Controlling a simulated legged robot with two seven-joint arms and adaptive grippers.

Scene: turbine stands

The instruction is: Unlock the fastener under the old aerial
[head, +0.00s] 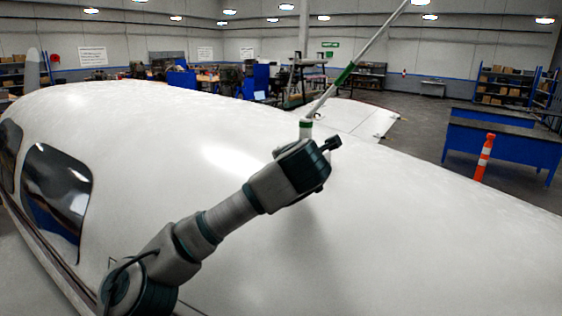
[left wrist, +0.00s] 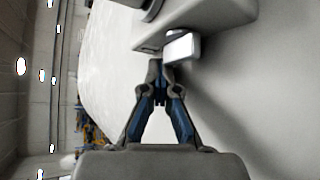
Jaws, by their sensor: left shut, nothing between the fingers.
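The old aerial (head: 345,75) is a thin pale pole with green bands, leaning up to the right from the top of the white fuselage. Its foot is partly hidden behind my left wrist in the head view. In the left wrist view, a grey aerial base (left wrist: 215,15) shows at the top, with a small pale block, apparently the fastener (left wrist: 183,48), at its lower edge. My left gripper (left wrist: 158,68) is shut and empty, its tips close beside the block's left end. I cannot tell whether they touch.
The white fuselage (head: 420,220) curves across most of the head view, with dark windows (head: 55,190) at left. Blue workbenches (head: 500,145) and an orange-and-white post (head: 484,157) stand beyond it at right. The fuselage top right of my arm is clear.

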